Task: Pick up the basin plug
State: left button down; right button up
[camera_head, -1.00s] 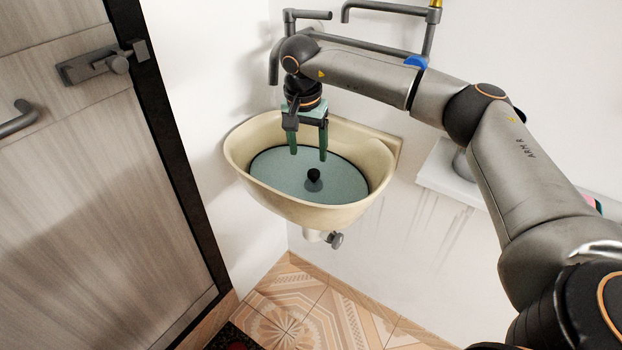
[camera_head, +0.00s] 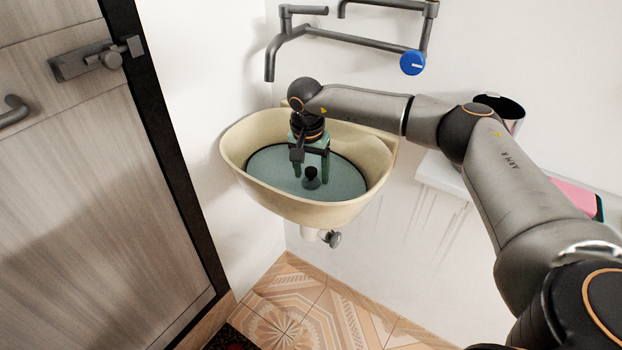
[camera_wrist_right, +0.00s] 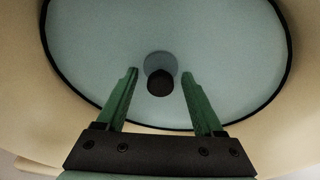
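The basin plug (camera_head: 311,181) is a small dark knob on a grey base, standing in the middle of the cream basin (camera_head: 240,158) on its blue-grey floor. My right gripper (camera_head: 311,175) reaches down into the basin from above, its green fingers close to the plug. In the right wrist view the plug (camera_wrist_right: 160,82) shows between and slightly beyond the fingertips of the open right gripper (camera_wrist_right: 160,75), with a gap on each side. My left gripper is not in view.
A grey tap (camera_head: 290,48) and pipes with a blue knob (camera_head: 412,63) are on the wall above the basin. A wooden door (camera_head: 80,180) stands at the left.

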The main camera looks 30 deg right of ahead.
grip_shut()
dwell(0.3)
dwell(0.3)
